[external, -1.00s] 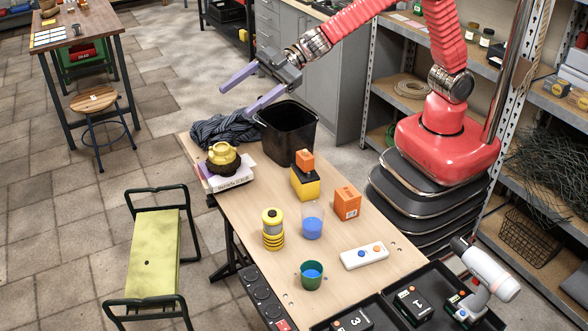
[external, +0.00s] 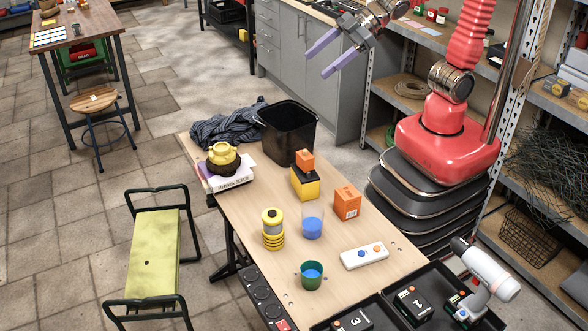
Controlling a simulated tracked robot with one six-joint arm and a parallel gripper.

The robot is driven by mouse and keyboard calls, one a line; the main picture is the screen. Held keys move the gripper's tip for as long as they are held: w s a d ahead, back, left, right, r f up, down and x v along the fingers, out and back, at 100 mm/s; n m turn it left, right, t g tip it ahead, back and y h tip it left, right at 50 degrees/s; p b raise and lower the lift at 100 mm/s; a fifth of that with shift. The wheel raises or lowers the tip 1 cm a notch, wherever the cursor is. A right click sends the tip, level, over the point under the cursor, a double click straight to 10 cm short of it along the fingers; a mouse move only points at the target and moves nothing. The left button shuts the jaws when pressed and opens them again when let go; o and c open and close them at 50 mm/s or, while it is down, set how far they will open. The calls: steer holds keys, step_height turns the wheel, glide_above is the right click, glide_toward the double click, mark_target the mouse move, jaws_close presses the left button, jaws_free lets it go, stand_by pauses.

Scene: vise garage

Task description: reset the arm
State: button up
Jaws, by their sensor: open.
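My gripper (external: 327,56) is at the top of the external view, on my red arm (external: 468,35). Its two purple fingers are spread apart, with nothing between them. They point down and to the left, in front of the grey cabinets. The gripper is in the air, above and behind the wooden worktable (external: 243,213), clear of everything on it. The upper part of the arm is cut off by the top edge of the picture.
A black bin (external: 287,132) and dark cloth (external: 222,126) are at the table's far end. Orange and yellow boxes, cups, a yellow-ringed cylinder (external: 272,230) and a white button panel (external: 364,256) stand nearer. Metal shelves (external: 405,121) are beside my base.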

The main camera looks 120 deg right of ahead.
steer(key=s+a+f+g+y, duration=0.1)
steer(key=s+a+f, duration=0.1)
steer(key=s, duration=0.5)
steer(key=s+a+f+g, duration=0.2)
steer(key=s+f, duration=0.1)
steer(key=s, duration=0.5)
steer(key=s+a+f+g+y, duration=0.1)
steer(key=s+a+f, duration=0.1)
steer(key=s, duration=0.5)
steer(key=shift+s+f+m+y, duration=0.3)
steer(key=shift+s+f, duration=0.05)
steer(key=shift+f, duration=0.5)
